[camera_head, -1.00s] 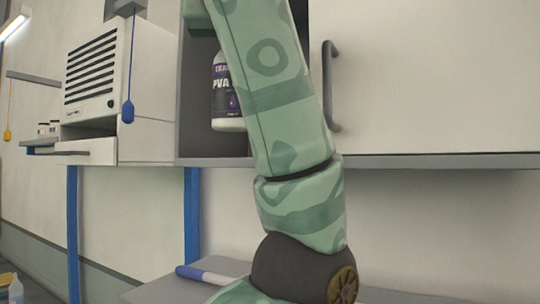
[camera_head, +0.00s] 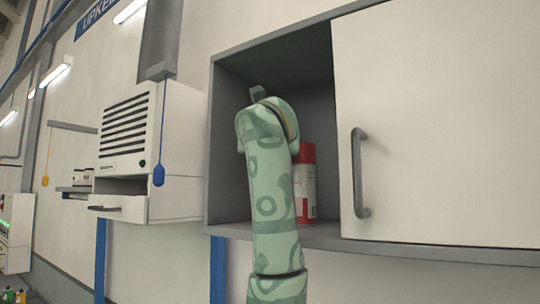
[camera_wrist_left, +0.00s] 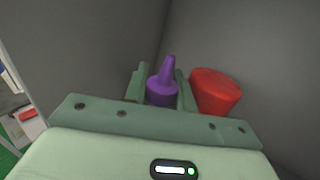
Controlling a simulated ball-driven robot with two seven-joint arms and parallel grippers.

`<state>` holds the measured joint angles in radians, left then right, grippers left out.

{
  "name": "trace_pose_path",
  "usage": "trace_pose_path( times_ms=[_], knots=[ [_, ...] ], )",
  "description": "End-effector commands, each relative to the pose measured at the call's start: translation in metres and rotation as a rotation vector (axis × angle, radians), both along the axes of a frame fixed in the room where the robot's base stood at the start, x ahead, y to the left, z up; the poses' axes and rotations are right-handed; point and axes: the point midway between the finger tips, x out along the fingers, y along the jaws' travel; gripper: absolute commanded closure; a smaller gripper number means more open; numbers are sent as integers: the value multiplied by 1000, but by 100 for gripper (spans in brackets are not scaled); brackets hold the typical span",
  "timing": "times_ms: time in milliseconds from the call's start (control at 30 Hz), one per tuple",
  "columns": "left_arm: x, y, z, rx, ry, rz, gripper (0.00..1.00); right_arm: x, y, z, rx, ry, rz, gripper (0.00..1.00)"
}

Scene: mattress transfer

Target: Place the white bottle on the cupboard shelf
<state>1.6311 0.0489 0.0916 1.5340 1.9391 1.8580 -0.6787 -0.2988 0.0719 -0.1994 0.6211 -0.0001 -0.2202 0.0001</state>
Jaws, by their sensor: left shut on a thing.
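My left gripper (camera_wrist_left: 163,84) is shut on the white bottle, around its purple nozzle cap (camera_wrist_left: 163,92) in the left wrist view. The white body of the bottle is hidden there, and in the head view my green patterned arm hides the whole bottle. That arm reaches up into the open part of the grey cupboard (camera_head: 227,150), above its shelf (camera_head: 325,232). I cannot tell whether the bottle touches the shelf. My right gripper is in neither view.
A white door (camera_head: 430,130) covers the cupboard's right part. A vented white unit (camera_head: 150,140) hangs at left.

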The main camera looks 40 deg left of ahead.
Motion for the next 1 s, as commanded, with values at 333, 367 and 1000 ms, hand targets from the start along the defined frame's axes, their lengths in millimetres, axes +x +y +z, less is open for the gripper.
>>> trace_pose_path(
  times_ms=[333, 367, 1000],
  knots=[
    [-1, 0, -23, 1, 0, 2, 100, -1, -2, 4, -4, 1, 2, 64],
    [-1, 0, -23, 1, 0, 2, 100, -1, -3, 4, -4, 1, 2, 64],
    [-7, -6, -24, 1, -2, -1, 65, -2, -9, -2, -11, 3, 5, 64]
  ],
)
